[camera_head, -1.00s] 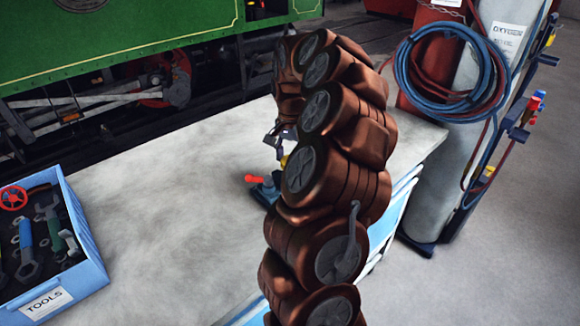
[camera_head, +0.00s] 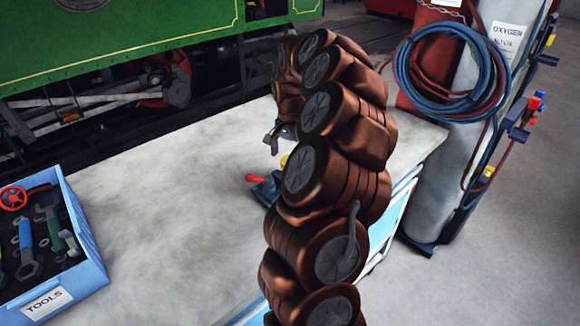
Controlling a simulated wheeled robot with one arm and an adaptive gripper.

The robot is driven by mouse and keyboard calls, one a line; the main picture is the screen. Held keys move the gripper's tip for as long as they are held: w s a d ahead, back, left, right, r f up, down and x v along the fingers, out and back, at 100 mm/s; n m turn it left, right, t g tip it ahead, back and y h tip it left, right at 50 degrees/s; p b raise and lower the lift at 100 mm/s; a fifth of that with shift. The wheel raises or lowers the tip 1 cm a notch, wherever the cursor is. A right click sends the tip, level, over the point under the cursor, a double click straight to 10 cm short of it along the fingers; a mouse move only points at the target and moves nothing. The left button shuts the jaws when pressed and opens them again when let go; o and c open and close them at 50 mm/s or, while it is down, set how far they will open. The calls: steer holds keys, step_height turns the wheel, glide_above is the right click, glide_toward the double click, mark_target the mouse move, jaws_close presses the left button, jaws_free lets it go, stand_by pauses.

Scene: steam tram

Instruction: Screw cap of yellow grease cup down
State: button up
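A small yellow part (camera_head: 284,160), which looks like the cap of the yellow grease cup, shows at the left edge of my arm. Most of it is hidden behind the arm. It is above a blue fixture (camera_head: 265,188) with a red handle (camera_head: 255,178) on the workbench. My gripper (camera_head: 272,142) points down just above and slightly left of the yellow part, with a small gap in the picture. Only part of its fingers shows, so I cannot tell whether they are open or shut. Nothing is visible between them.
The grey workbench top (camera_head: 170,190) is clear to the left. A blue tool crate (camera_head: 90,270) with spanners and a red wheel stands at the bench's left. Gas cylinders with coiled hoses (camera_head: 450,70) stand beyond the right end. The green tram (camera_head: 120,40) is behind.

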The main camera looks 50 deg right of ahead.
steer(key=shift+r, duration=0.15)
steer(key=shift+r, duration=2.35)
